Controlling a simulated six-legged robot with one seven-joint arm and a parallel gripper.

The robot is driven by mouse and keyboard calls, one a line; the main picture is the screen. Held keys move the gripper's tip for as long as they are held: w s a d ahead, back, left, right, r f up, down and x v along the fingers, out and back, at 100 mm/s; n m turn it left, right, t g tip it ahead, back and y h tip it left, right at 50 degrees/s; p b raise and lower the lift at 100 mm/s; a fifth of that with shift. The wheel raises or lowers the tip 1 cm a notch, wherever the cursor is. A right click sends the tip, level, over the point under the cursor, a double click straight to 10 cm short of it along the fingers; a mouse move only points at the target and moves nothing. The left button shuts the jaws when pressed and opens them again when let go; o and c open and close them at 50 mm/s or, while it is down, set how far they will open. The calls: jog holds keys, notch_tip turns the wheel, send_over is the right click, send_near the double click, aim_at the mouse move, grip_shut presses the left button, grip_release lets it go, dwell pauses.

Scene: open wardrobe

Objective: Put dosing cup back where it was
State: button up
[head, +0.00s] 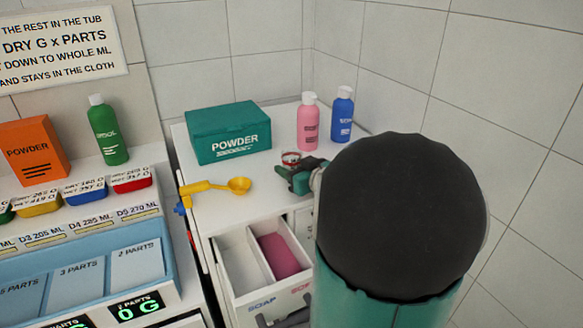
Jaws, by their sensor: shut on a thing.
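A small whitish cup with red on it, which looks like the dosing cup (291,157), shows at the tip of my gripper (292,170). My gripper is shut on it, over the white counter top at the right. My arm comes in from the lower right and hides part of the counter. The fingertips are small in this view, and I cannot tell whether the cup touches the counter.
A teal powder box (228,133), a pink bottle (308,122) and a blue bottle (341,114) stand at the back of the counter (225,215). A yellow scoop (215,187) lies left of my gripper. An open drawer (240,268) below holds a pink thing.

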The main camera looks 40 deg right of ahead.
jog(key=shift+f, duration=0.15)
jog(key=o, duration=1)
jog(key=shift+o, duration=0.2)
jog(key=shift+r, duration=0.25)
jog(key=d+v, duration=0.1)
jog(key=v, duration=1.1)
jog(key=w+a+r+h, duration=0.1)
jog(key=w+a+r+m+g+h, duration=0.1)
jog(key=w, duration=0.1)
jog(key=w+a+r+h, duration=0.1)
jog(key=shift+w+r+h, duration=0.3)
jog(key=shift+h, duration=0.1)
jog(key=a, duration=0.1)
jog(key=a+m+g, duration=0.1)
jog(key=a+g+h, duration=0.1)
jog(key=a, duration=0.1)
jog(key=shift+w+a, duration=0.15)
jog(key=shift+w, duration=0.15)
jog(key=s+a+f+n+g+y, duration=0.1)
jog(key=s+a+f+g+y, duration=0.1)
jog(key=a, duration=0.6)
jog(key=s+a+f+n+g+y, duration=0.1)
jog(key=s+a, duration=0.3)
jog(key=a, duration=0.4)
jog(key=s+a+f+n+g+y, duration=0.1)
jog(key=s+a+f+g+y, duration=0.2)
jog(key=a, duration=0.5)
jog(key=shift+s+g, duration=0.6)
jog(key=shift+s, duration=0.05)
